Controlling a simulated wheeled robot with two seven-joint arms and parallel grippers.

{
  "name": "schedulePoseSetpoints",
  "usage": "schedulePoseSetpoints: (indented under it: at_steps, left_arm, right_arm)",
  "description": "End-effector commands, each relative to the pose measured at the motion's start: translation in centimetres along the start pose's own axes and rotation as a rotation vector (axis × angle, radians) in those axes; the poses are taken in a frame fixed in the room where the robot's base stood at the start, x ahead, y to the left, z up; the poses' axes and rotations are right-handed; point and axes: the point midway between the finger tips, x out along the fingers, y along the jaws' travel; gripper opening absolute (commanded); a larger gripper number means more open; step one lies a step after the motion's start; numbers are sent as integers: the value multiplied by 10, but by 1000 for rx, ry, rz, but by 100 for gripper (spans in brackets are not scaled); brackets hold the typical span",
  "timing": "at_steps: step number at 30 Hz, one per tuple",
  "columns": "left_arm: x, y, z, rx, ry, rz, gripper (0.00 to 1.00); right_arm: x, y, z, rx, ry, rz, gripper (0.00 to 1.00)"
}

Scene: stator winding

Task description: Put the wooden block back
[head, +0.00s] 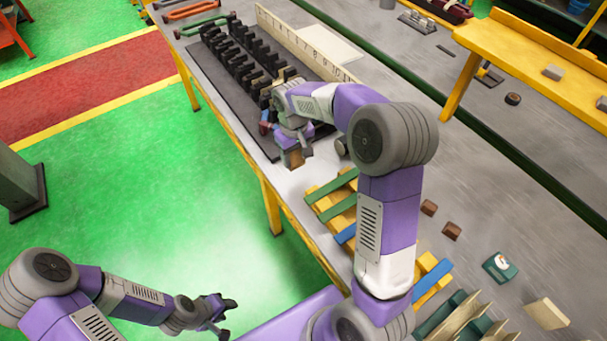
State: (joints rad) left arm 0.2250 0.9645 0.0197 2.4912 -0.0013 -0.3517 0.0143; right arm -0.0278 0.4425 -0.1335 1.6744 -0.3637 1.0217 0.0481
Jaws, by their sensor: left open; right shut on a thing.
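My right gripper (293,147) is shut on a small brown wooden block (295,160). It holds the block at the near edge of the grey workbench, beside the near-right end of a dark mat. I cannot tell whether the block touches the bench. My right arm crosses the middle of the view and hides part of the bench. My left gripper (226,311) is open and empty, low over the green floor, away from the bench.
Black slotted fixtures (232,57) stand in rows on the dark mat (213,72). Green, yellow and blue slats (331,187) lie near the bench edge. Two brown blocks (429,207) (452,231) lie right of my arm. A yellow shelf (520,45) stands at the back right.

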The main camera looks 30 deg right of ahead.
Motion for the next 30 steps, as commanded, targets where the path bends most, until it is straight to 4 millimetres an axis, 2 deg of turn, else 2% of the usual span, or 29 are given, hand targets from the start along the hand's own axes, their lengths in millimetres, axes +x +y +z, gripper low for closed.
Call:
schedulePoseSetpoints:
  at_steps: [1, 3, 7, 13, 20, 27, 30]
  left_arm:
    - [8, -3, 0, 0, 0, 0, 43]
    - [12, -4, -1, 0, 0, 0, 43]
    - [16, -6, -1, 0, 0, 0, 43]
    - [25, -9, -1, 0, 1, 0, 43]
    - [29, -11, -2, 0, 1, 0, 43]
    - [38, -14, -2, 0, 1, 0, 43]
    - [39, -15, -2, 0, 1, 0, 43]
  right_arm:
    - [-5, 13, -6, -2, 6, -4, 6]
    - [-15, 25, -8, -11, 4, -8, 6]
    - [-23, 37, -10, -24, 1, -17, 6]
    - [8, 38, -10, -30, -3, -18, 6]
    - [27, 38, -10, -29, -2, -17, 6]
    - [65, 37, -10, -29, -3, -17, 6]
    - [72, 37, -10, -28, 0, -17, 6]
